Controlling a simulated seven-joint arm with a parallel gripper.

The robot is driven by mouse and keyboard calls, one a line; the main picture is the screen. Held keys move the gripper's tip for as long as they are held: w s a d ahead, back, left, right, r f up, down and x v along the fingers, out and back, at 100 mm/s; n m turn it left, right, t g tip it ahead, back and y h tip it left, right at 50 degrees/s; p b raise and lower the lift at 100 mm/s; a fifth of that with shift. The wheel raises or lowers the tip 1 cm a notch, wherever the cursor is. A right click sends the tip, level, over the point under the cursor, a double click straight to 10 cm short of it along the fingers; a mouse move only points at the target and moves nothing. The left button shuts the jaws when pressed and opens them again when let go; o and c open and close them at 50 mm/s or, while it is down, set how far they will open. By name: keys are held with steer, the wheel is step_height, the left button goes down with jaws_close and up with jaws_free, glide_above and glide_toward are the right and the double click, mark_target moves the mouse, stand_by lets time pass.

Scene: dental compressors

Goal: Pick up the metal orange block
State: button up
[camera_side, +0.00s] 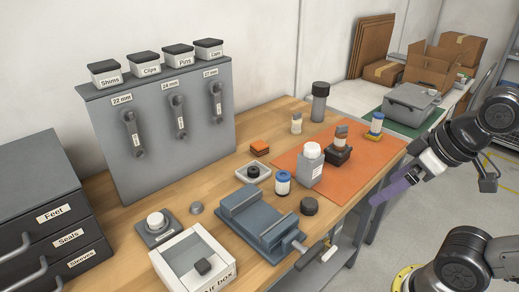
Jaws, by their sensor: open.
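A small block (260,147) with an orange top and dark layers below lies flat on the wooden bench (220,172), left of the orange mat. It looks like the orange block of the task; I cannot tell from its look whether it is metal. My gripper (380,199) is at the right, past the bench's right edge, well apart from the block. Purple parts show near its end. It is open and I see nothing held; its fingers are small and hard to make out. Nothing covers the block.
Near the block are a small tray (266,175), a blue-banded jar (283,187) and a grey vise (258,219). A tool panel (155,145) rises behind. A white box (214,277) is in front.

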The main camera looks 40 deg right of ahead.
steer(key=w+d+r+t, duration=0.1)
steer(key=w+r, duration=0.5)
steer(key=w, duration=0.4)
steer(key=w+d+r+t, duration=0.1)
steer(key=w+r, duration=0.6)
steer(key=w, duration=0.2)
steer(key=m+g, duration=0.2)
steer(key=g, duration=0.1)
glide_above(260, 145)
steer(key=s, duration=0.2)
steer(key=shift+h, duration=0.3)
step_height(260, 145, down, 27)
steer(key=shift+s+r, duration=0.1)
steer(key=shift+s, duration=0.05)
steer(key=shift+x, duration=2.95)
steer(key=shift+s+a, duration=0.1)
jaws_close()
